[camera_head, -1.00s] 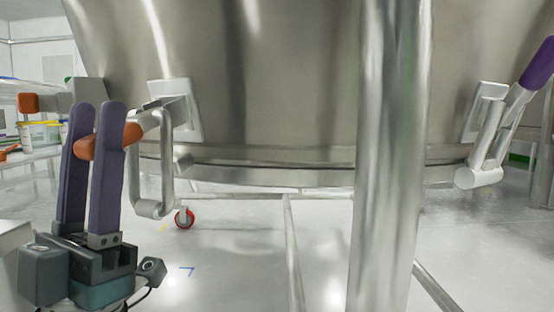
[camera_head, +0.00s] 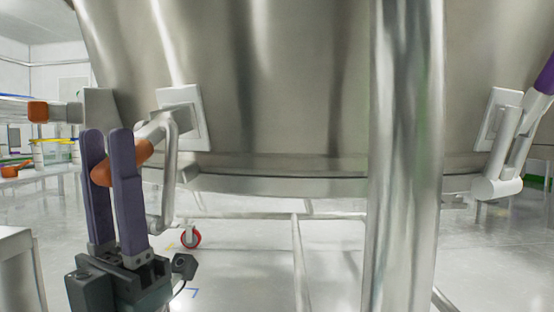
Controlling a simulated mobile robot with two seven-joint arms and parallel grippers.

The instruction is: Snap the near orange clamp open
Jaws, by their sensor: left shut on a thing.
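The near orange clamp (camera_head: 135,151) is on the left side of the big steel vessel (camera_head: 290,90). Its orange handle slants between the two purple fingers of my left gripper (camera_head: 112,160), which are shut on it and point upward. The clamp's steel loop (camera_head: 170,170) hangs beside the fingers, below a bracket plate (camera_head: 182,112) on the vessel wall. Part of the handle is hidden behind the right finger. My right gripper is not in view.
A second orange-tipped handle (camera_head: 38,111) stands out at the far left. A purple-handled clamp (camera_head: 508,150) sits on the right. A thick steel post (camera_head: 405,160) stands in front of the vessel. A red caster (camera_head: 191,238) and frame rails are below.

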